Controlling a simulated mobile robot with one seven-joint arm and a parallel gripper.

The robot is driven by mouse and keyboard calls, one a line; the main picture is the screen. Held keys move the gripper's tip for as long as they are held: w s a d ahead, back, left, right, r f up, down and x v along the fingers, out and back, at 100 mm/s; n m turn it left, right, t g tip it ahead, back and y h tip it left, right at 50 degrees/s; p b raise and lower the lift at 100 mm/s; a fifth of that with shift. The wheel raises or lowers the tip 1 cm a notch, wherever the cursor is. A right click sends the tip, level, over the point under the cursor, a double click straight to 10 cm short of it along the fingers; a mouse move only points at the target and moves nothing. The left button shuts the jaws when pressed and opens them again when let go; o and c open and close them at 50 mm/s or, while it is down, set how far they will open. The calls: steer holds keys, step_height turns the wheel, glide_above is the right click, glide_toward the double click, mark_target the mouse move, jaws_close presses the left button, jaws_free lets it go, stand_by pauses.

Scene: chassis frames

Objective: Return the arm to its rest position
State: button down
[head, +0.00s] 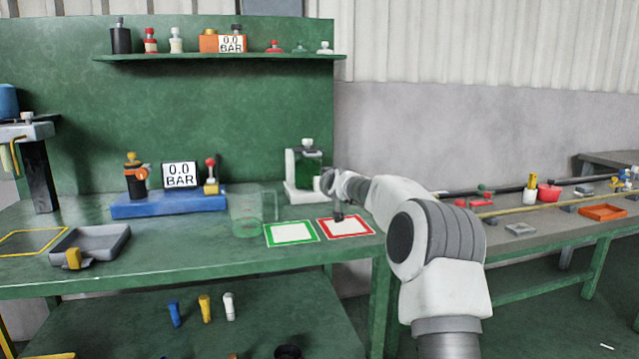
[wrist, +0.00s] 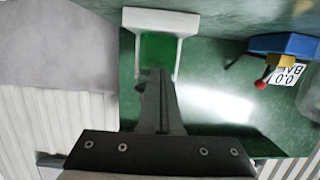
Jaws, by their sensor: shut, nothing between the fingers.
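My white and grey arm reaches in from the lower right in the head view. The fingertips overlap the picture of a white stand with a green panel (wrist: 183,25). In the head view that stand (head: 291,170) is behind my gripper, and part of it is hidden by my wrist.
A clear beaker (head: 246,228) and a green-bordered square (head: 281,234) lie left of my gripper. A blue base with a gauge (head: 150,206) and a grey tray (head: 72,252) stand further left. A second bench (head: 560,242) with small parts is at the right.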

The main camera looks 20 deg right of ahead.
steer(key=s+a+r+n+g, duration=0.15)
steer(key=s+a, duration=0.45)
steer(key=s, duration=0.6)
steer(key=s+a+r+n+g, duration=0.1)
steer(key=s+a+r+g, duration=0.3)
steer(key=s, duration=0.7)
steer(key=s+f+m+g, duration=0.1)
steer(key=s+f, duration=0.4)
steer(key=s, duration=0.7)
steer(key=s+f+m+g, duration=0.1)
steer(key=s+f, duration=0.3)
steer(key=s, duration=0.8)
steer(key=s+f+m+g, duration=0.15)
steer(key=s+f, duration=0.35)
steer(key=s, duration=0.6)
step_height(320, 180, up, 28)
steer(key=n+p, duration=0.1)
steer(key=p, duration=2.7)
steer(key=shift+s+a+r+p, duration=0.2)
steer(key=shift+s+r+p, duration=0.05)
steer(key=shift+p, duration=0.05)
